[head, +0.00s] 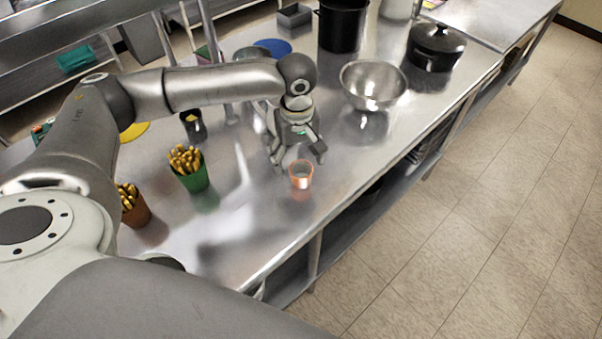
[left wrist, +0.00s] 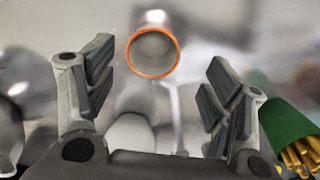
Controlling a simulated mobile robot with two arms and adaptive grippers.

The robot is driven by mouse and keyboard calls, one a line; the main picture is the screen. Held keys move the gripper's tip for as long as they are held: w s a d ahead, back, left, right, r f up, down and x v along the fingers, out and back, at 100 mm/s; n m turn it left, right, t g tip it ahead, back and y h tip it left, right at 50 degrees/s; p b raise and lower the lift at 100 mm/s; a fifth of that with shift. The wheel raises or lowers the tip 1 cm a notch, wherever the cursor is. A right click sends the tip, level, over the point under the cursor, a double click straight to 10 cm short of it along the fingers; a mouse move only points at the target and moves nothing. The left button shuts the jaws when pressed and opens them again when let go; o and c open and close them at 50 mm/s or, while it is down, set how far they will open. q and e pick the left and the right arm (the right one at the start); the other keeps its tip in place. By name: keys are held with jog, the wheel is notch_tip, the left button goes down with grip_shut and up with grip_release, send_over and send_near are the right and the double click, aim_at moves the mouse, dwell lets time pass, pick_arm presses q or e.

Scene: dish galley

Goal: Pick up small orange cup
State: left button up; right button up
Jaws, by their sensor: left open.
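The small orange cup (head: 301,174) stands upright on the steel table near its front edge. In the left wrist view the cup (left wrist: 153,51) shows its orange rim and open mouth, above and between the finger pads. My left gripper (head: 298,158) is open and empty, just behind and above the cup in the head view. In the left wrist view its two fingers (left wrist: 158,95) are spread wide, and the cup lies beyond their tips, apart from them. My right gripper is not in view.
A green cup of yellow sticks (head: 198,178) and a brown cup of sticks (head: 135,212) stand left. A steel bowl (head: 372,84), a black lidded pot (head: 436,48) and a tall black pot (head: 342,25) stand behind. The table (head: 250,235) is clear at the front.

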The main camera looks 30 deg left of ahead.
aim_at(301, 170)
pick_arm(q)
jog(key=f, duration=0.3)
jog(key=f+p, duration=0.1)
jog(key=shift+w+d+f, duration=0.2)
jog(key=shift+w+d, duration=0.05)
jog(key=shift+f, duration=0.45)
jog(key=shift+c, duration=1.3)
jog(key=c, duration=0.7)
jog(key=shift+c, duration=1)
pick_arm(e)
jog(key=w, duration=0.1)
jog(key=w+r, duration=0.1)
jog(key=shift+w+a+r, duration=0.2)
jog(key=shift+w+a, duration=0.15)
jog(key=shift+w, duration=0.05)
